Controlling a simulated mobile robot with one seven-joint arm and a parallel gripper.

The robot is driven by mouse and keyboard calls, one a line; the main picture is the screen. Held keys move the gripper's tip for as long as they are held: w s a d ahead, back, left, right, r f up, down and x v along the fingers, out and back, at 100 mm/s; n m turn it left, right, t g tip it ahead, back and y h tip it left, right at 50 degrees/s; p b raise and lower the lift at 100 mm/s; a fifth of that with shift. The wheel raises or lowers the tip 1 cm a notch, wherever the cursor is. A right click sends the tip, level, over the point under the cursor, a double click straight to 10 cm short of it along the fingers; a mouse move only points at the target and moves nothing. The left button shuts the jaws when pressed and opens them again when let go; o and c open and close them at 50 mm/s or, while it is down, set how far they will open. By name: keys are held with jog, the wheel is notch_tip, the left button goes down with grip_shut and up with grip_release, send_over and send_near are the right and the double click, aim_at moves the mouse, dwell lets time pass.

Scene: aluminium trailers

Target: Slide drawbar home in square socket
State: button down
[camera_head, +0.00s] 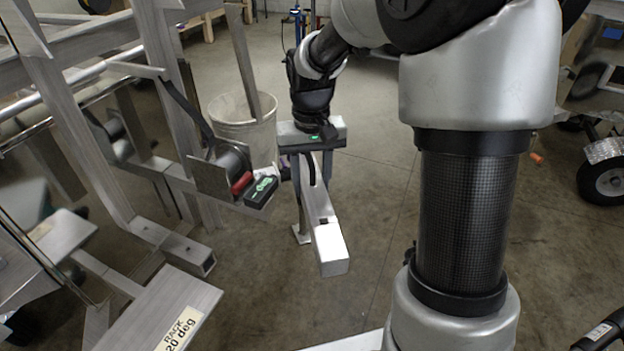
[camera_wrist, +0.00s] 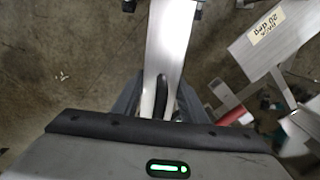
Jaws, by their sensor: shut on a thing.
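The drawbar (camera_head: 318,212) is a long, square, silver bar with a bright end block pointing toward the head camera. My gripper (camera_head: 311,172) is shut on it from above, one finger on each side, and holds it tilted above the floor. In the wrist view the drawbar (camera_wrist: 168,40) runs up from between the fingers of my gripper (camera_wrist: 160,103). A square tube with an open end (camera_head: 204,264), which looks like the socket, sits at left on the trailer frame. The drawbar is apart from it, to its right. The tube's inside is barely visible.
A rack plate labelled "20 deg" (camera_head: 150,310) is at lower left, also in the wrist view (camera_wrist: 268,28). A winch with a red grip (camera_head: 241,183) is near the drawbar's left side. A bin (camera_head: 245,125) stands behind.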

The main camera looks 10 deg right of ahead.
jog(key=a+f+m, duration=0.3)
jog(key=f+m, duration=0.5)
jog(key=f, duration=0.6)
jog(key=a+f+m+b, duration=0.1)
jog(key=a+f+m, duration=0.2)
jog(key=f+m, duration=0.5)
jog(key=a+f+m+b, duration=0.1)
jog(key=a+f+m, duration=0.3)
jog(key=f, duration=1.7)
jog(key=m, duration=0.5)
jog(key=shift+f, duration=0.25)
jog(key=shift+a+b, duration=0.1)
jog(key=shift+b, duration=0.4)
jog(key=shift+w+a+b, duration=0.8)
jog(key=shift+w+a, duration=0.1)
jog(key=shift+a, duration=0.25)
jog(key=shift+w+a+b, duration=0.8)
jog(key=shift+w+a, duration=0.05)
jog(key=shift+a, duration=0.25)
